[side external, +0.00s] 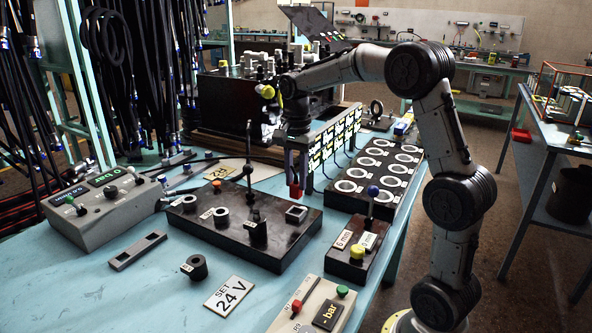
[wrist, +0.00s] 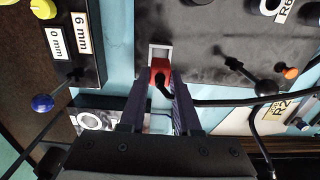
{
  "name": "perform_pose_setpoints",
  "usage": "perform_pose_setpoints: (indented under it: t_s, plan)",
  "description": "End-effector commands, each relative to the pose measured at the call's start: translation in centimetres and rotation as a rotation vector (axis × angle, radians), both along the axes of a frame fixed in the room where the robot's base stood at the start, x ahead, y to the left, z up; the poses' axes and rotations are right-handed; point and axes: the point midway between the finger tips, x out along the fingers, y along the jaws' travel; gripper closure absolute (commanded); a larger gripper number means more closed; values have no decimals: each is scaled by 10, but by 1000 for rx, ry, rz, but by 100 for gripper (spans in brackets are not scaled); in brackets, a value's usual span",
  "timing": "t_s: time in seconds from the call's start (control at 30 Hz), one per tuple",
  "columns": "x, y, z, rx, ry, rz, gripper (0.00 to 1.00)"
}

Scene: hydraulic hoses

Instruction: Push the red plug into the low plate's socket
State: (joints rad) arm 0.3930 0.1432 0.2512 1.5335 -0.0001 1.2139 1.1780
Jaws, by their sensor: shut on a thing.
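The red plug (side external: 295,190) is held upright between the fingers of my gripper (side external: 296,172), which is shut on it. In the wrist view the red plug (wrist: 159,66) sits between the two dark fingers, with a short black lead curving from it. The low plate (side external: 190,222) is a dark slab with round and square fittings. Its square, light-rimmed socket (side external: 296,213) is just below the plug in the side view. In the wrist view the plug covers the lower part of the square socket (wrist: 160,47). The plug appears apart from the socket; its lower end is partly hidden.
A black lever (side external: 249,172) rises from the low plate, left of the gripper. A box with a blue-knobbed lever (side external: 357,245) stands at right. A panel of white rings (side external: 375,172) and an upright labelled panel (side external: 334,140) are behind. A black cable (wrist: 250,100) crosses beside my gripper.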

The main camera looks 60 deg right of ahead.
Motion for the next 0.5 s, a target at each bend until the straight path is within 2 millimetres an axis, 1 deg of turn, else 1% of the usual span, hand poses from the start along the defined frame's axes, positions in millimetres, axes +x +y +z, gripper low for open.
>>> perform_pose_setpoints:
  t_s: [0.23, 0.5]
  plan:
    - [0, 0, -20, 0, 1, 0, 100]
    - [0, 0, -30, 0, -1, 0, 100]
